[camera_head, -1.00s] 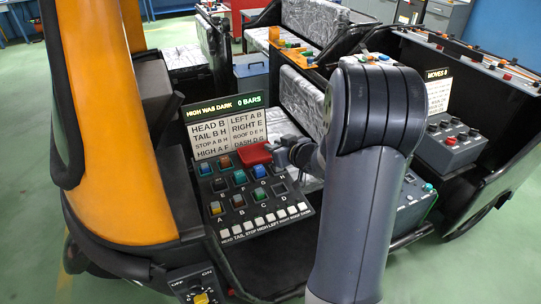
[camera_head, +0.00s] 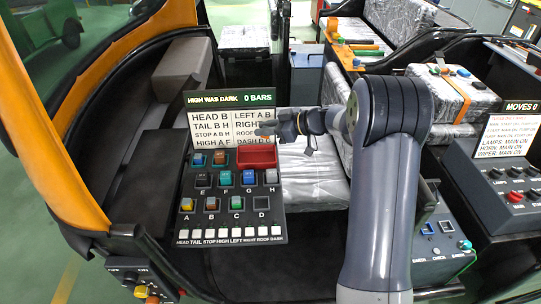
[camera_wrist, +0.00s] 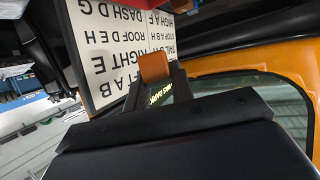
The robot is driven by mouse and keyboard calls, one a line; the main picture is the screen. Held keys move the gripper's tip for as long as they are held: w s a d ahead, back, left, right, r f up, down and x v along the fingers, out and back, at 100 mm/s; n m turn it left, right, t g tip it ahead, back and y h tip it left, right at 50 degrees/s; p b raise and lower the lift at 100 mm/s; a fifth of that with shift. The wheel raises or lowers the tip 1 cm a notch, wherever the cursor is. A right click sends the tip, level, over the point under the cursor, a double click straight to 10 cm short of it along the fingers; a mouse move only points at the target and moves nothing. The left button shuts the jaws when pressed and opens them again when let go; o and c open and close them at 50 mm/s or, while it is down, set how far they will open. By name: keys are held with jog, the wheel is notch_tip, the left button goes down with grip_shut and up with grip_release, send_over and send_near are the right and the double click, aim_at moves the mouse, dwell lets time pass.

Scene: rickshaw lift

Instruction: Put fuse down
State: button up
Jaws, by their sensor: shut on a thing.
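My gripper (camera_head: 268,127) is in front of the white label card (camera_head: 210,123), above the red tray (camera_head: 257,154). In the wrist view its two dark fingers are shut on an orange-brown fuse (camera_wrist: 154,67), held clear in the air before the card. The fuse panel (camera_head: 224,217) stands below with lettered sockets. Socket D (camera_head: 261,203) looks dark and empty. A yellow fuse (camera_head: 186,204) is at A, a brown one (camera_head: 211,203) at B and a green one (camera_head: 236,203) at C. Several more coloured fuses sit in the rows above.
A display (camera_head: 230,98) reading "HIGH WAS DARK 0 BARS" tops the card. White switches (camera_head: 230,233) line the panel's lower edge. A silver seat (camera_head: 312,175) lies right of the panel. A second control box (camera_head: 512,190) stands at far right.

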aim_at(267, 159)
notch_tip(267, 159, down, 9)
jog(key=shift+f, duration=0.15)
dwell(0.4)
jog(key=shift+f, duration=0.15)
jog(key=o, duration=0.7)
jog(key=shift+c, duration=0.2)
jog(key=shift+d+r, duration=0.1)
jog(key=shift+r, duration=0.1)
jog(key=b+v, duration=0.1)
jog(key=v, duration=1)
jog(key=shift+s+d+r, duration=0.15)
jog(key=shift+s+d, duration=0.05)
jog(key=shift+d, duration=0.05)
